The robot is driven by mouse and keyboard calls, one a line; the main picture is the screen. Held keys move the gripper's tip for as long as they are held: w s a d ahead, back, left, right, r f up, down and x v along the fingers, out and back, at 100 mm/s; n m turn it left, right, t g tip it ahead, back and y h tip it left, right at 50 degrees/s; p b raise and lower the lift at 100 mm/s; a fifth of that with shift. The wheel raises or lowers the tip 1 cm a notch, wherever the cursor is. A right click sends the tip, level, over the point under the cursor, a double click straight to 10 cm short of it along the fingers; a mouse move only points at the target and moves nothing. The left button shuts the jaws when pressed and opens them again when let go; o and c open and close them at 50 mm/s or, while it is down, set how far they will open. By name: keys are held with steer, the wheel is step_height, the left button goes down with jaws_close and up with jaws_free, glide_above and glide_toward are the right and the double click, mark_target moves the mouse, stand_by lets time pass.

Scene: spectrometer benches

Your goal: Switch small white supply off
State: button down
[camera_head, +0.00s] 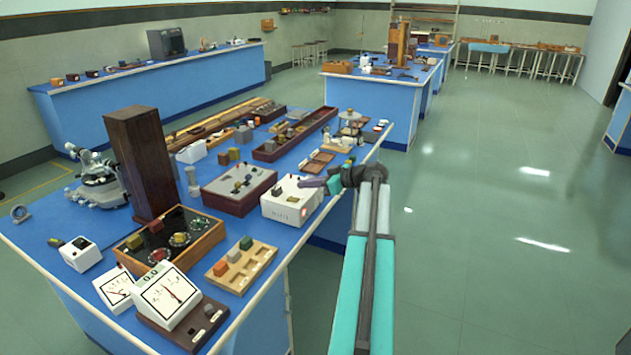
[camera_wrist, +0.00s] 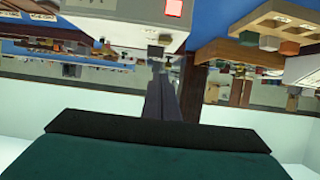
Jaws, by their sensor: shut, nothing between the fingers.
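The small white supply (camera_head: 283,209) stands near the right edge of the front blue bench, with a red light glowing on its front. In the wrist view the white supply (camera_wrist: 122,16) fills the top left, and a lit red square (camera_wrist: 174,8) shows on it. My gripper (camera_head: 303,183) is beside the supply's upper right side, its fingers pointing left. In the wrist view my gripper's fingers (camera_wrist: 161,80) are together and empty, below the supply in the picture. I cannot tell whether the fingertips touch the supply.
A dark red box with a grey top (camera_head: 239,188) stands left of the supply. A wooden block holder (camera_head: 240,266) and white meters (camera_head: 167,296) are nearer on the bench. A tall brown column (camera_head: 140,165) rises at the left. The floor to the right is clear.

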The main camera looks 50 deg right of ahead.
mark_target(302, 204)
steer(key=x, duration=0.1)
steer(key=p+x, duration=0.1)
steer(key=x, duration=0.1)
steer(key=shift+s+f, duration=0.15)
steer(key=shift+f, duration=0.2)
steer(key=shift+s+d+f+p, duration=0.1)
steer(key=shift+s+f+p, duration=0.1)
steer(key=shift+f, duration=0.6)
steer(key=shift+s+f+p, duration=0.1)
steer(key=shift+f+p, duration=0.05)
steer(key=shift+f, duration=0.65)
steer(key=shift+w, duration=0.1)
